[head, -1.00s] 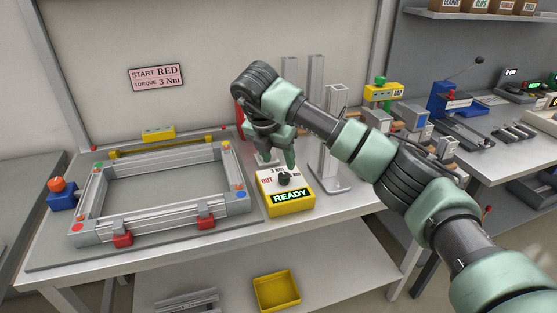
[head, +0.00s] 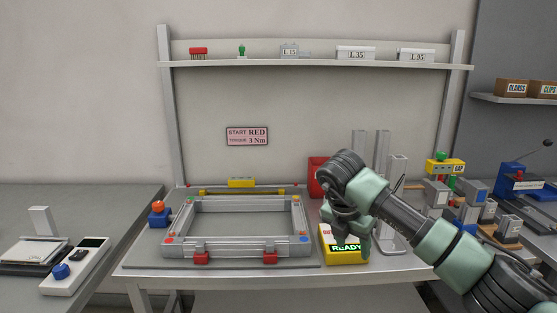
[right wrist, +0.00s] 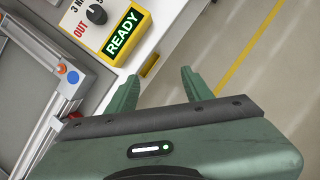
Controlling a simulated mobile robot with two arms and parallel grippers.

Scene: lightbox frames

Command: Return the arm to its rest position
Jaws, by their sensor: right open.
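My right gripper (head: 352,238) shows in the head view in front of the yellow box with the READY display (head: 345,257), partly covering it. In the right wrist view my right gripper (right wrist: 158,76) has its two green fingers apart with nothing between them. The READY box (right wrist: 109,30) lies beyond and to the left of the fingers there, with a dark knob on its top. My right arm comes in from the lower right of the head view, bent at the wrist. My left gripper is not in view.
A grey frame (head: 182,247) with red clamps sits on the bench, left of my gripper. Metal uprights (head: 394,212) stand close to my right forearm. A red object (head: 317,177) is behind the gripper. Open floor (right wrist: 260,80) shows past the bench edge.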

